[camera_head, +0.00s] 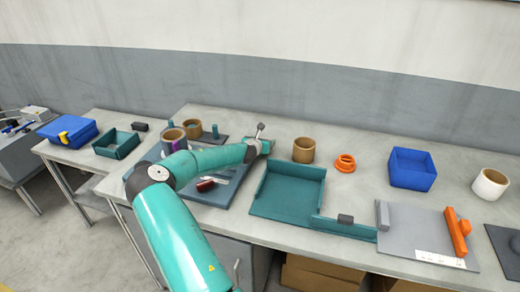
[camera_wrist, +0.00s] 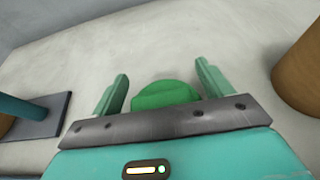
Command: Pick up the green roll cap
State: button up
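The green roll cap (camera_wrist: 165,95) is a bright green rounded piece in the wrist view, low between my two fingers, its near part hidden behind the gripper's grey front edge. My gripper (camera_wrist: 161,70) is open, with one pale green finger on each side of the cap. Small gaps show between the cap and the fingers, and I see no clear contact. In the head view my gripper (camera_head: 264,143) is low over the back of the table, and I cannot make out the cap apart from it.
A brown roll (camera_head: 303,149) stands right of my gripper, also at the wrist view's right edge (camera_wrist: 300,75). Orange rings (camera_head: 345,162), a teal tray (camera_head: 288,190) and a blue bin (camera_head: 411,169) lie further right. A grey plate with a teal post (camera_wrist: 35,115) is at left.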

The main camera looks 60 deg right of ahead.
jog(key=c, duration=0.9)
jog(key=shift+c, duration=0.2)
jog(key=shift+r, duration=0.15)
